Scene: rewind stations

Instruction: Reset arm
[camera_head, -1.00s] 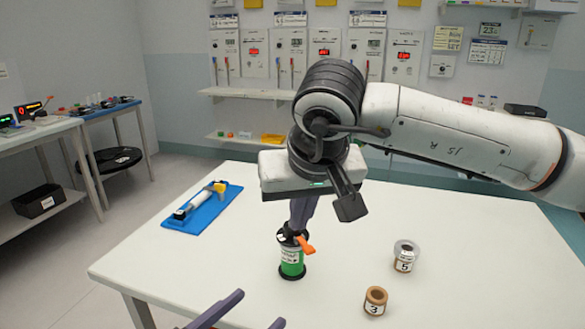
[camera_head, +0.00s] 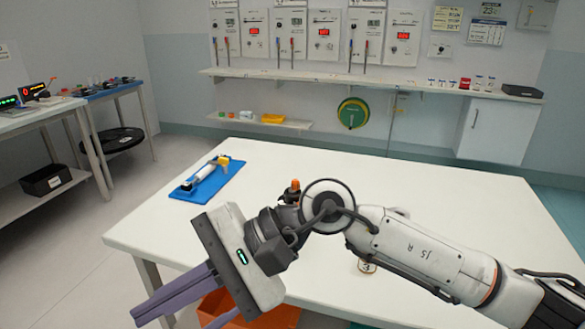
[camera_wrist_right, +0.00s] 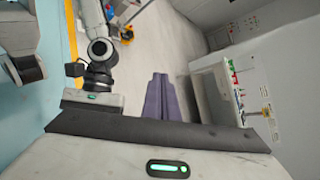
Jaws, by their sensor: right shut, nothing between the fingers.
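My right arm reaches in from the lower right of the head view. Its gripper (camera_head: 137,318) points down and left, past the table's near left edge. The purple fingers are together and empty; they also show shut in the right wrist view (camera_wrist_right: 160,76).
The white table (camera_head: 440,185) is clear at its back and right. A blue tray (camera_head: 207,178) with a white-and-yellow tool lies at its far left. A jar labelled 3 (camera_head: 367,266) is partly covered by my arm. An orange bin (camera_head: 280,318) is below the gripper.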

